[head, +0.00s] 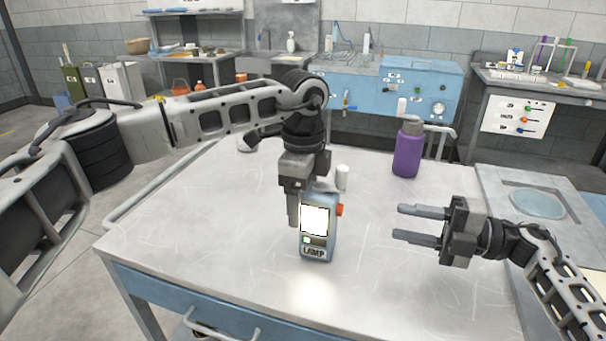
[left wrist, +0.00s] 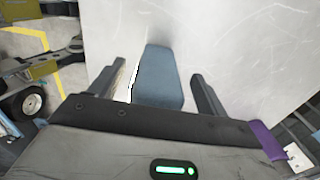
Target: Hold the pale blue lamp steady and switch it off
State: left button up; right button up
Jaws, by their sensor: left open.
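The pale blue lamp (head: 318,250) stands upright on the metal table, its square front panel glowing white above a "LAMP" label. A red knob (head: 340,210) sticks out of its right side. My left gripper (head: 306,205) points down at the lamp from above. One finger shows beside the lamp's left edge; the other is mostly hidden in the head view. In the left wrist view the lamp's top (left wrist: 164,75) lies between the two open fingers, with gaps on both sides. My right gripper (head: 421,225) is open and empty, right of the lamp, fingers pointing left toward it.
A small white cylinder (head: 342,177) stands just behind the lamp. A purple bottle (head: 407,152) stands at the table's back right. The tabletop (head: 210,230) is clear to the left and in front. A grey unit with a round dish (head: 538,203) adjoins at right.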

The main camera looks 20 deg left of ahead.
pick_arm(q)
jog(key=shift+f, duration=0.6)
jog(key=c, duration=1.3)
pick_arm(e)
grip_shut()
pick_arm(q)
jog(key=shift+r, duration=0.1)
